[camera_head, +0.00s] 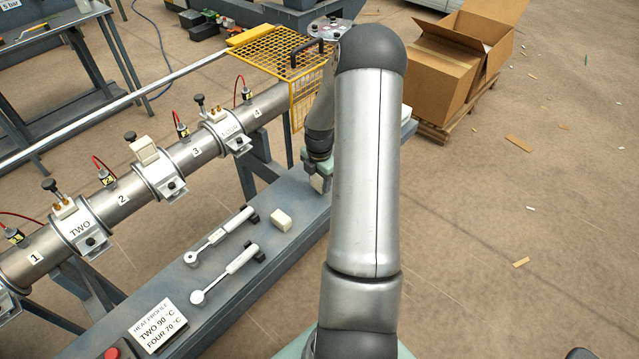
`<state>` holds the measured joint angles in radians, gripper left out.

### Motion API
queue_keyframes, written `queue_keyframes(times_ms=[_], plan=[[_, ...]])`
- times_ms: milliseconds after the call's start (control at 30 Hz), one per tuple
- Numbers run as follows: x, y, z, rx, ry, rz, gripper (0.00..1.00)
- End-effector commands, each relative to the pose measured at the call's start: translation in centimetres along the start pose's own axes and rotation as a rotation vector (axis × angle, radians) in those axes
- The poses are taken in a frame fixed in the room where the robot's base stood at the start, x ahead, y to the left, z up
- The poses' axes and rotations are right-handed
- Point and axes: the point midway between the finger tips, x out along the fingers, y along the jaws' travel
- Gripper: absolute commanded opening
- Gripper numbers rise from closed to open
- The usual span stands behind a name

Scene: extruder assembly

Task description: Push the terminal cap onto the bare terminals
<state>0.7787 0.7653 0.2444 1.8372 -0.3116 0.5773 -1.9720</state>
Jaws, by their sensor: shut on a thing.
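My gripper (318,182) is low over the far part of the grey bench, partly behind my own arm. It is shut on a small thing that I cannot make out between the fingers. A cream block that looks like a terminal cap (281,220) lies on the bench, to the left of and nearer than my gripper. The heater band marked FOUR (235,136) shows small brass terminals (214,113) on top. The band marked TWO (80,228) has a pale terminal block (64,208) on top. The band between them carries an upright cream cap (144,150).
Two white-handled tools (219,236) lie on the bench (300,255) beside a heat profile sign (157,322). A yellow mesh guard (283,50) stands at the barrel's far end. Red leads and black knobs rise along the barrel (125,190). Cardboard boxes (450,70) stand behind.

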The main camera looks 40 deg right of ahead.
Motion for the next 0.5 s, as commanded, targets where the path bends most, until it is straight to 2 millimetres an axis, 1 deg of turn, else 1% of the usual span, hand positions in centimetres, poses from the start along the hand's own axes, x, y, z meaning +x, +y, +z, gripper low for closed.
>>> queue_keyframes(times_ms=[33,67,167,300,400,500], plan=[[-1.1,0.0,0.1,0.001,-0.003,0.004,0.24],[-1.6,-0.2,-0.2,0.001,-0.003,0.003,0.24],[-3.7,-1.2,-1.8,-0.001,-0.004,0.003,0.24],[-7.2,-2.7,-4.2,-0.001,-0.005,0.004,0.24],[-8.2,-4.2,-6.5,-0.002,-0.003,0.001,0.24],[-9.2,-5.3,-8.4,-0.002,-0.004,0.001,0.24]])
